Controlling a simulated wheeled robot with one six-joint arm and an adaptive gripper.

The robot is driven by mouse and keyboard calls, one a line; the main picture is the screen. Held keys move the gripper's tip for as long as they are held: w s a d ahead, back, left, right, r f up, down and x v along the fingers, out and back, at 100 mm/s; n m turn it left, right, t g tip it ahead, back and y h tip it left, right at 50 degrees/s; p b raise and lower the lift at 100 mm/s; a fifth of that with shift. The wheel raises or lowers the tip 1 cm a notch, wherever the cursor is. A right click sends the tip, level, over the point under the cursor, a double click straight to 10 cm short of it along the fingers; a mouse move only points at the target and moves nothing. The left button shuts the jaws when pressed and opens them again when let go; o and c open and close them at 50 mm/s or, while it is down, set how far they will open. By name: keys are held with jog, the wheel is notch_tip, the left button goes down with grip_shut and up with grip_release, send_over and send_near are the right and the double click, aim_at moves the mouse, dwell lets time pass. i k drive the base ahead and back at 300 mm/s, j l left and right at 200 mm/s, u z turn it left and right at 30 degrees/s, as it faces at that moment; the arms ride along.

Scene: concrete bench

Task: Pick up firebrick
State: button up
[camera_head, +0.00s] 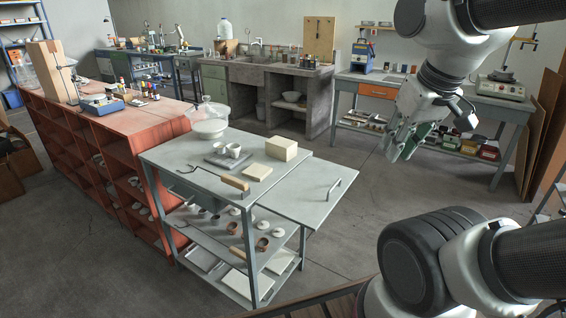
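A cream rectangular block (281,148), which looks like the firebrick, sits on the top of a grey metal cart (206,151), near its back right edge. A thinner, paler cream slab (257,172) lies in front of it. My gripper (401,151) hangs in the air to the right of the cart, well apart from the block, with its fingers pointing down. The fingers look spread, with nothing seen between them.
Small cups (233,150) stand on a grey slab left of the block. A wooden-handled tool (235,183) lies at the cart's front. The cart's right panel (300,190) is mostly bare.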

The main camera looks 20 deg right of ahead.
aim_at(285, 150)
jog(key=i+l+u, duration=0.1)
jog(key=u, duration=0.3)
jog(key=l+u, duration=0.25)
jog(key=u, duration=0.2)
jog(key=l+u, duration=0.4)
jog(key=l, duration=1.6)
